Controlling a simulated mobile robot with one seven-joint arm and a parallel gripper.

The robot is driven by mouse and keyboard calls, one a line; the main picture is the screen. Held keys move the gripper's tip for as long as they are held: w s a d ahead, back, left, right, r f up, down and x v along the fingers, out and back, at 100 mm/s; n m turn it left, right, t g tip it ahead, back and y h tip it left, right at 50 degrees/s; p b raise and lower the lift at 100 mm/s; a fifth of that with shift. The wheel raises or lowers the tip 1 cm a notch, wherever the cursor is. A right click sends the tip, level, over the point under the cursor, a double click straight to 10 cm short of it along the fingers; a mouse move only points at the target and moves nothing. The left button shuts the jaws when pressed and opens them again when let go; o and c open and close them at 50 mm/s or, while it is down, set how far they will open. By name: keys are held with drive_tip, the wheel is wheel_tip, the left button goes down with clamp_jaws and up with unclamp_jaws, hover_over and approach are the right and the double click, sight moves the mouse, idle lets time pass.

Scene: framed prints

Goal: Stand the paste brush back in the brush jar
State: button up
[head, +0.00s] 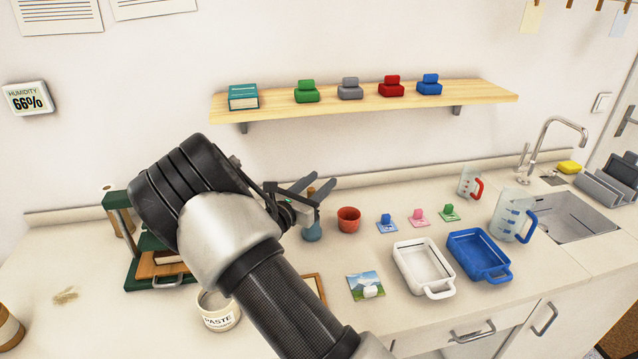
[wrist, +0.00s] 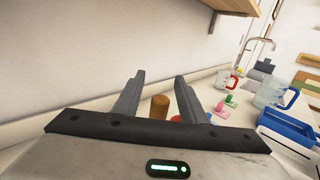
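My gripper (head: 312,188) is open, its two grey fingers apart at the back of the counter. In the wrist view its fingers (wrist: 155,95) have a round wooden end (wrist: 160,105) between or just beyond them; I see no finger touching it. In the head view a slim wooden piece rises below the fingers from a blue-grey body (head: 312,232), partly hidden by my gripper. I cannot tell whether this is the paste brush. An orange-red pot (head: 348,220), possibly the brush jar, stands just right of it, with no handle showing. A white paste tub (head: 219,311) stands at front left.
A wooden shelf (head: 365,99) hangs above the counter. White (head: 424,266) and blue (head: 479,255) trays, small coloured stamps and a measuring jug (head: 512,222) lie to the right. A green press (head: 128,268) stands left, partly behind my arm. The left counter has free room.

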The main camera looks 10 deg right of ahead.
drive_tip(key=v, duration=1.7)
drive_tip(key=s+d+r+m+g+y+p, duration=0.1)
drive_tip(key=s+d+r+m+g+p, duration=0.2)
drive_tip(key=s+d+r+m+g, duration=0.3)
drive_tip(key=s+d+r+m+g+y+p, duration=0.2)
drive_tip(key=s+d+r+m+g, duration=0.25)
drive_tip(key=s+d+m, duration=0.3)
drive_tip(key=s+a+r+m+t+y+p, duration=0.3)
drive_tip(key=s+r+m+y+p, duration=0.3)
drive_tip(key=s+r+m+y, duration=0.3)
drive_tip(key=s+a+r+m, duration=0.1)
drive_tip(key=s+r+m, duration=0.3)
drive_tip(key=s+r, duration=0.1)
drive_tip(key=shift+r+y, duration=0.25)
drive_tip(key=shift+y, duration=0.15)
